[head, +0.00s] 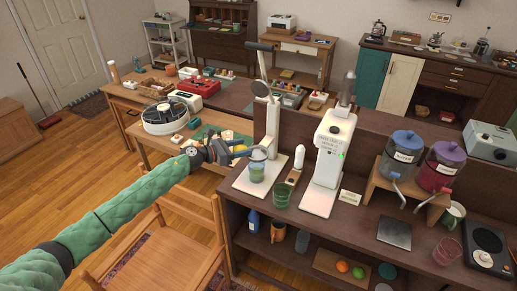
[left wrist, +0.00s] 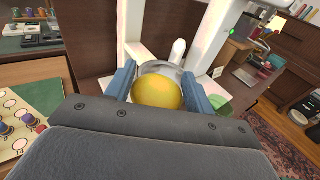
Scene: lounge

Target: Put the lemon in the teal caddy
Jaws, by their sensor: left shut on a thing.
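My left gripper (head: 246,153) reaches in from the left to the white lever press (head: 273,125) on the dark counter. In the left wrist view the lemon (left wrist: 157,93) is yellow and sits between the two blue fingers of my left gripper (left wrist: 157,85), which is shut on it. A grey rounded metal part (left wrist: 160,68) shows just behind the lemon; I cannot tell whether they touch. In the head view the lemon is not clearly visible. I cannot pick out the teal caddy with certainty in either view. My right gripper is not in view.
Two lidded jars (head: 403,150) are further right.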

